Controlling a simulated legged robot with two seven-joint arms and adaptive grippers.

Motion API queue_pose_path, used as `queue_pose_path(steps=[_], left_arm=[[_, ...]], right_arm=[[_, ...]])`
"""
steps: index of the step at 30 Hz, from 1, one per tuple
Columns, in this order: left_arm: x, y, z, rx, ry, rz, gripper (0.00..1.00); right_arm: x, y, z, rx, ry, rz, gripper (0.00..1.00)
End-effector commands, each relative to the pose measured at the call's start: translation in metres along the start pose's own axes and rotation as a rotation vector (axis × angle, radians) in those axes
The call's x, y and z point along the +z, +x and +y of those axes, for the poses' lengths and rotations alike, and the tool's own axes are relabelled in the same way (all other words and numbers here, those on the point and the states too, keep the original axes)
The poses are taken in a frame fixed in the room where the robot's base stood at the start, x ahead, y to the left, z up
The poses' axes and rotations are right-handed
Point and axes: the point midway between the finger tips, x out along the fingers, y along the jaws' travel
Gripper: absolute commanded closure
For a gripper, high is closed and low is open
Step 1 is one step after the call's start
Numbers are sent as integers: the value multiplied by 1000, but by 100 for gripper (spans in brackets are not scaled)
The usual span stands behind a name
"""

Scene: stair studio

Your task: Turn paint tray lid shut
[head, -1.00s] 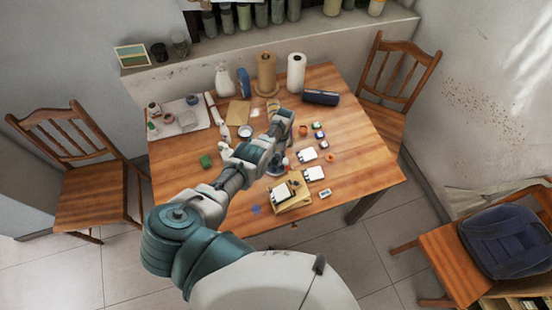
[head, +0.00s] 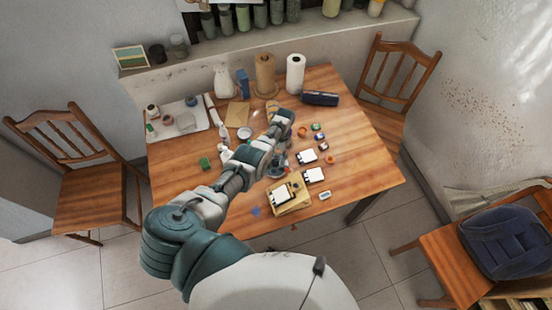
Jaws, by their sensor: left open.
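Several small white flat pieces with dark edges lie on the table's right half; I cannot tell for sure which is the paint tray lid. One white piece (head: 281,193) rests on a tan wooden block (head: 296,208) near the front edge. Two more, a white piece (head: 306,156) and another white piece (head: 314,174), lie behind and to its right. My left gripper (head: 279,165) is over the middle of the table, left of these pieces, open and partly hidden by my own arm. I see no contact with a lid. My right gripper is not in view.
The wooden table (head: 365,160) has a white tray with jars (head: 179,118) at back left.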

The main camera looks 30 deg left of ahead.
Motion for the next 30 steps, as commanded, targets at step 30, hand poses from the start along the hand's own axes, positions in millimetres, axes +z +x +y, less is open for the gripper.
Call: queue_pose_path(steps=[30], left_arm=[[-5, -116, -1, 0, 0, 1, 43]], right_arm=[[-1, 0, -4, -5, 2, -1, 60]])
